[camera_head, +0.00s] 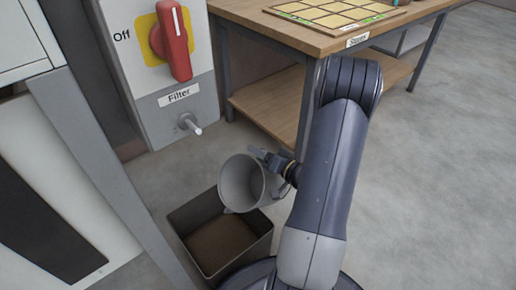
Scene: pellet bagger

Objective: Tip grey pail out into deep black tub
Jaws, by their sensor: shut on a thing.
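The grey pail (238,184) is held by my gripper (262,155) at its upper right side.
A grey cabinet with a red switch (173,42) marked Off and a Filter label stands behind the tub. A wooden bench (300,38) with a lower shelf stands at the back. A grey post (110,170) is close to the tub's left. Floor at right is clear.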

